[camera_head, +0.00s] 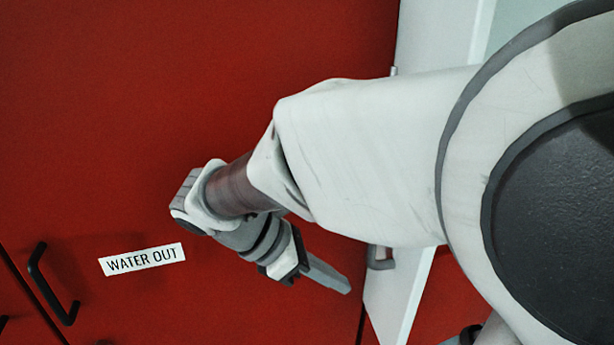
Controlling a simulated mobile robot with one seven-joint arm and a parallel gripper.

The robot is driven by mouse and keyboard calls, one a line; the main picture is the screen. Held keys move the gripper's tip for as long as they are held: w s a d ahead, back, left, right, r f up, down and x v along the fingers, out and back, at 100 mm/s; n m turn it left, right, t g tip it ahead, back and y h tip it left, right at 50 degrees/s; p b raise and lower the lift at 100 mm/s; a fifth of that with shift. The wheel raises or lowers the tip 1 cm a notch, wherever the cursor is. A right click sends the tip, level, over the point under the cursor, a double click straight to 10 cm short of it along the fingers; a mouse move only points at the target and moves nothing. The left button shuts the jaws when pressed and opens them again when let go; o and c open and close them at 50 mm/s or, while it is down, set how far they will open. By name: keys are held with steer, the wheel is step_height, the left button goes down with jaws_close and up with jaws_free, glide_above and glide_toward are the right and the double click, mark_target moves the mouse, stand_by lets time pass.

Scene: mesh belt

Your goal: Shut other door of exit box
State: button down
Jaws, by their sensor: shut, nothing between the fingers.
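A large red door or panel (130,130) fills the left and middle of the view. It carries a white "WATER OUT" label (142,259) and a black bar handle (50,284) at lower left. A pale panel (428,45), which looks like a door standing open, is at the right, with a grey handle (381,258) near its lower part. My gripper (330,276) is shut and empty, pointing right and down, left of the grey handle with a small gap in the picture. My arm hides the middle of the pale panel.
A dark seam (30,305) runs beside the black handle, with more red surface past it. Another red surface (449,295) shows at lower right, beyond the pale panel. My arm covers much of the right side.

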mark_target(397, 298)
steer(key=shift+w+d+f, duration=0.2)
steer(key=shift+d+f, duration=0.55)
steer(key=shift+d, duration=0.65)
steer(key=shift+w+d+f, duration=0.15)
steer(key=shift+d+f, duration=0.55)
steer(key=shift+d, duration=0.65)
steer(key=shift+w+d+f, duration=0.2)
steer(key=shift+d+f, duration=0.55)
steer(key=shift+d, duration=0.65)
